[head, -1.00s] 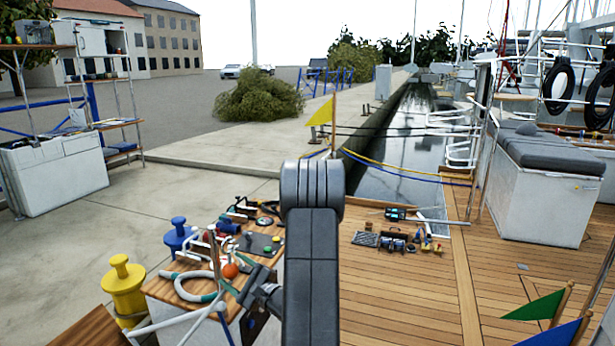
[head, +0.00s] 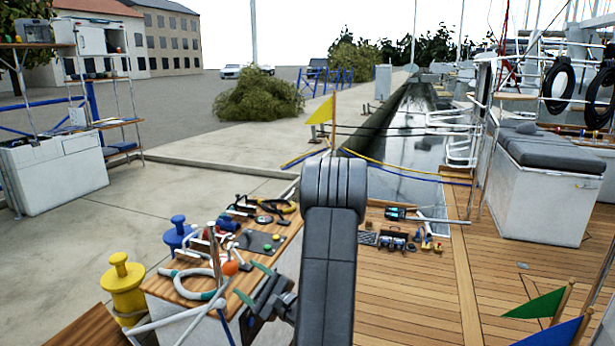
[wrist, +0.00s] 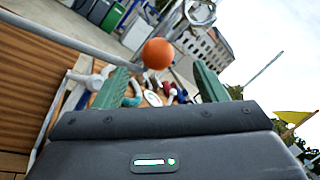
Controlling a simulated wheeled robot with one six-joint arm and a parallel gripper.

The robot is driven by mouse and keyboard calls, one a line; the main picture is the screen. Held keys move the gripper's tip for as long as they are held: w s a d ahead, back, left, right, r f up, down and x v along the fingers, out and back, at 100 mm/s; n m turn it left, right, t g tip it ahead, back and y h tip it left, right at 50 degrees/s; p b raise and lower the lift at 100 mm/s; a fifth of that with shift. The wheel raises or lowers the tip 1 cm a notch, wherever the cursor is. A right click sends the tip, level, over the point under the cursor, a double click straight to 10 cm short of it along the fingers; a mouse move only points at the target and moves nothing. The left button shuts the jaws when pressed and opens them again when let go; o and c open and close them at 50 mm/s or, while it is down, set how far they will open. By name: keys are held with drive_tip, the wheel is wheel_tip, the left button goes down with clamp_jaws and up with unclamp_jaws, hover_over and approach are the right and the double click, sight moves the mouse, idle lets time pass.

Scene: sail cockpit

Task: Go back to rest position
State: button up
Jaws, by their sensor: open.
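My gripper (head: 250,283) is open and empty, its two green fingers spread apart. In the head view it is over the near right part of the cluttered workbench (head: 160,286), left of my dark arm. In the wrist view the gripper (wrist: 160,68) has an orange ball (wrist: 158,54) showing between its fingertips, apart from both. The ball also shows in the head view (head: 230,268), just up and left of the fingers. My arm hides part of the deck and bench edge behind it.
A white curved tube (head: 178,290) and several small tools lie on the bench. A yellow bollard (head: 123,285) and a blue bollard (head: 178,235) stand beside it.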

sight(235, 267)
drive_tip(key=v, duration=0.7)
drive_tip(key=p+x, duration=0.1)
drive_tip(key=x, duration=1.2)
drive_tip(key=shift+a+r, duration=0.15)
drive_tip(key=shift+r, duration=0.1)
drive_tip(key=shift+d+r+p, duration=0.2)
drive_tip(key=shift+d+p, duration=0.05)
drive_tip(key=shift+p, duration=0.3)
drive_tip(key=s+d+b, duration=0.2)
drive_tip(key=s+d, duration=0.2)
drive_tip(key=d, duration=0.6)
wheel_tip(235, 267, down, 8)
drive_tip(key=s+a+n+g+b, duration=0.1)
drive_tip(key=s+g, duration=0.1)
drive_tip(key=shift+a+g, duration=0.3)
drive_tip(key=shift+a, duration=0.1)
drive_tip(key=shift+s+r, duration=0.15)
